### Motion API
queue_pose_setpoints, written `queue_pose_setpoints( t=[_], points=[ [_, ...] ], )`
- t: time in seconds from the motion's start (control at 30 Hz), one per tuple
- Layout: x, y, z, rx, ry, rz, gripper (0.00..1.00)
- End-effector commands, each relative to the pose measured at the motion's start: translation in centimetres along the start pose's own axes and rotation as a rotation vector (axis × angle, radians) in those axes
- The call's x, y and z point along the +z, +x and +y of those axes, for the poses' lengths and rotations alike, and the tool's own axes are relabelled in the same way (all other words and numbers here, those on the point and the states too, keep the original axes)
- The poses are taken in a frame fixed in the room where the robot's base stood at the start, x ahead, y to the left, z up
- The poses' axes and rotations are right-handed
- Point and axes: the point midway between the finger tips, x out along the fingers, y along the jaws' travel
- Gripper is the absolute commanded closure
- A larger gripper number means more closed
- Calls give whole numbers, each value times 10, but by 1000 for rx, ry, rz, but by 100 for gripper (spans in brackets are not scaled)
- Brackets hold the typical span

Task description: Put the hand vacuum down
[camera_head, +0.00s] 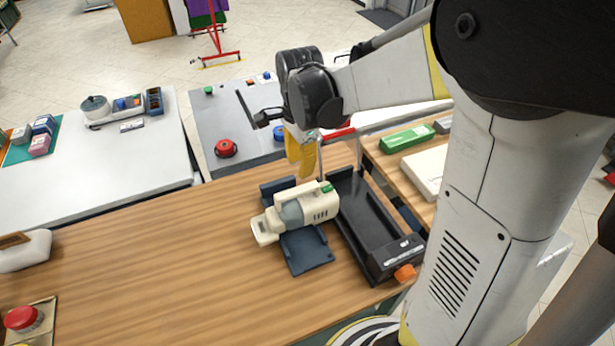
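The hand vacuum (292,213), cream with a grey middle section and a small green patch, lies over a dark blue-grey cradle (306,252) on the wooden counter (150,270). Its wide nozzle points left, and its right end is beside a long black tray (372,225). The black end part of my arm (308,88) is above and behind the vacuum. A yellow piece hangs below it, close above the vacuum; I cannot tell whether it belongs to my gripper. My fingertips cannot be made out clearly, and I cannot tell whether anything touches the vacuum.
An orange knob (404,272) is at the black tray's front end. A red button (22,317) and a cream object (24,251) are at the counter's left edge. A grey table with a red knob (226,148) stands behind. The counter's left middle is clear.

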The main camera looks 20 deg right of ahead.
Motion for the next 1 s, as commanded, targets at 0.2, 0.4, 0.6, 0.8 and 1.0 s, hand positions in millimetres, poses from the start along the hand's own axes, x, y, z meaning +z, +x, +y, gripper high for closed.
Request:
queue_pose_setpoints(
  t=[0.2, 0.4, 0.6, 0.8, 1.0],
  points=[
    [14, -55, 47, -175, -462, 68, 73],
    [26, -85, 95, -332, -955, 229, 73],
    [33, -90, 126, -407, -1297, 399, 73],
    [35, -90, 135, -424, -1417, 471, 73],
    [35, -90, 135, -424, -1422, 473, 73]
  ],
)
